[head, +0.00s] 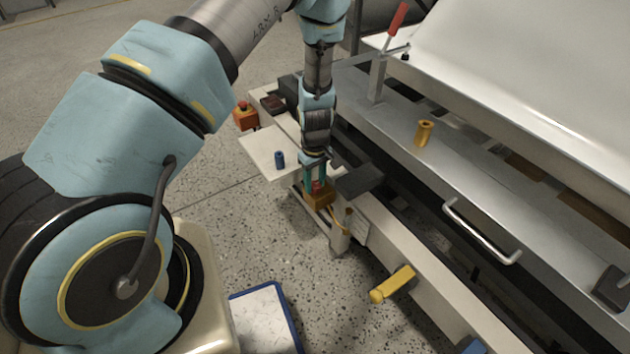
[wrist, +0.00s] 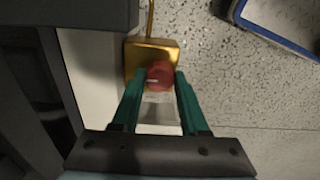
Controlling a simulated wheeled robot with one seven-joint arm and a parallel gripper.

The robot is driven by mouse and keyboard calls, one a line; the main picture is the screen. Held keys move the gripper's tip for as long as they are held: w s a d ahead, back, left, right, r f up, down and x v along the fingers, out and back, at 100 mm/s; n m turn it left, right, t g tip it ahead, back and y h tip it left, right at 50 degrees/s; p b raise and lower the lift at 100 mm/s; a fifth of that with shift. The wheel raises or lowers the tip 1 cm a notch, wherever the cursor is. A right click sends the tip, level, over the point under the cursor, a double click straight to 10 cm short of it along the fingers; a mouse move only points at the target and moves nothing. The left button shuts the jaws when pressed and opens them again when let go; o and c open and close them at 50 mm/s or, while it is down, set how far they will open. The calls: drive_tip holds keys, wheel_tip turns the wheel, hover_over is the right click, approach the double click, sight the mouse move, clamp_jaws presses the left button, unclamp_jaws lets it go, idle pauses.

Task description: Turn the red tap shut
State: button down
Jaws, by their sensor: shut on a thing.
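The red tap (wrist: 159,75) is a round red knob with a pale line across it, on a brass-coloured block (wrist: 138,54). In the wrist view it sits between the tips of my gripper (wrist: 156,82), whose green fingers are shut on its sides. In the head view my gripper (head: 317,184) points down over the brass block (head: 320,200), and only a little of the red tap (head: 317,188) shows between the fingers.
A yellow handle (head: 393,284) sticks out in front. A blue-edged tray (head: 264,318) lies on the floor.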

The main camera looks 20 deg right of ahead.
sight(315, 184)
drive_tip(key=shift+w, duration=0.1)
drive_tip(key=shift+c, duration=2.1)
unclamp_jaws()
wheel_tip(315, 184, up, 11)
drive_tip(key=p, duration=0.1)
drive_tip(key=shift+f, duration=0.1)
drive_tip(key=w+a+r+m+h, duration=0.1)
drive_tip(key=w+a+r, duration=0.2)
drive_tip(key=a+r, duration=1.15)
drive_tip(key=s+a+r+m+t, duration=0.1)
drive_tip(key=s+a+r, duration=0.25)
drive_tip(key=a, duration=0.45)
drive_tip(key=s+a+r+m+t, duration=0.1)
drive_tip(key=s+a+r, duration=0.25)
drive_tip(key=a, duration=0.45)
wheel_tip(315, 184, up, 19)
drive_tip(key=p, duration=1.9)
drive_tip(key=shift+r+m+y, duration=0.15)
drive_tip(key=shift+m+y, duration=0.15)
drive_tip(key=shift+y, duration=0.1)
